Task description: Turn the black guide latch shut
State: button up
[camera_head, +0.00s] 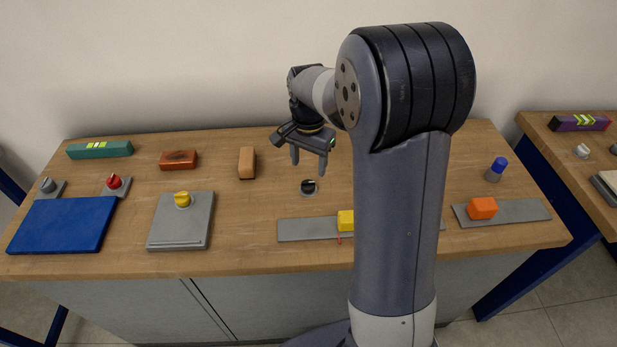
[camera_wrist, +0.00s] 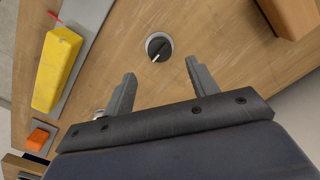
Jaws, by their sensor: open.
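The black guide latch (camera_head: 309,186) is a small round black knob on a grey round base, set on the wooden table near its middle. A pale pointer line shows on its top. In the wrist view the black latch (camera_wrist: 158,47) lies beyond the fingertips, a little left of the middle of the gap. My gripper (camera_head: 310,160) hangs above the table behind the latch, apart from it. In the wrist view my gripper (camera_wrist: 160,70) is open and empty, with its two fingers spread.
A yellow block (camera_head: 346,220) sits on a grey rail (camera_head: 300,230) in front of the latch. An orange block (camera_head: 482,208) sits on another grey rail at right. A tan block (camera_head: 247,162) lies left of my gripper. A yellow knob (camera_head: 183,199) stands on a grey panel at left.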

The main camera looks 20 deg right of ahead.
aim_at(308, 182)
notch_tip(308, 182, down, 7)
dwell(0.3)
jog(key=shift+c, duration=0.6)
jog(key=c, duration=0.9)
